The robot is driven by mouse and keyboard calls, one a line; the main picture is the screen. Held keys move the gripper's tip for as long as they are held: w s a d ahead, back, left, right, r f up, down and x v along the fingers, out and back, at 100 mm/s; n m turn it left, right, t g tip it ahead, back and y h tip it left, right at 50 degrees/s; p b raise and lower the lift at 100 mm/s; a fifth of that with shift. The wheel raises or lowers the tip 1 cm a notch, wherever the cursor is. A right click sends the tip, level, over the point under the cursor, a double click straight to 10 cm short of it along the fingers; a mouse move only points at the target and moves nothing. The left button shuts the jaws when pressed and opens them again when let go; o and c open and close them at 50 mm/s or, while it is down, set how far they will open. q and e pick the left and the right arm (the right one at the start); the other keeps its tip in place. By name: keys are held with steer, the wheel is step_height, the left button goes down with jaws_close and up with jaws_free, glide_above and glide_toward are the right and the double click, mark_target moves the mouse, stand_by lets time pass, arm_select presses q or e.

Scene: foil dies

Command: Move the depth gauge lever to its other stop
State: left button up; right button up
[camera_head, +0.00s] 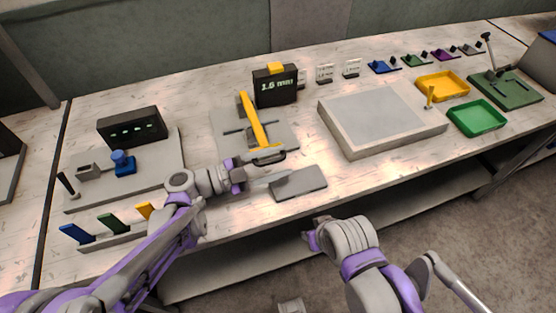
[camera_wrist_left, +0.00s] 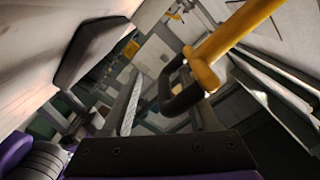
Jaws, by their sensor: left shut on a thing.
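A yellow lever (camera_head: 254,122) lies across a grey plate (camera_head: 222,128) on the bench, with a dark loop handle (camera_head: 270,159) at its near end. Behind it stands a black display box (camera_head: 275,90) with a yellow top and a green millimetre reading. My left gripper (camera_head: 262,172) is at the handle, shut on it. In the left wrist view the loop handle (camera_wrist_left: 168,92) shows between the fingers, and the yellow lever (camera_wrist_left: 232,45) runs to the upper right. My right gripper (camera_head: 314,234) hangs in front of the bench edge; its finger opening cannot be made out.
A flat grey block (camera_head: 299,183) lies just right of my left gripper. A large pale pad (camera_head: 342,140), a yellow tray (camera_head: 442,96) and a green tray (camera_head: 477,130) are farther right. A left-hand board (camera_head: 85,198) carries a dark box (camera_head: 132,127) and a blue part (camera_head: 124,166).

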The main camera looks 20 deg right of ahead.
arm_select(q)
steer(key=shift+w+f, duration=0.15)
steer(key=shift+w, duration=0.05)
steer(key=shift+r, duration=0.55)
step_height(320, 180, up, 9)
steer(key=shift+s+r+p, duration=0.15)
steer(key=shift+p, duration=0.7)
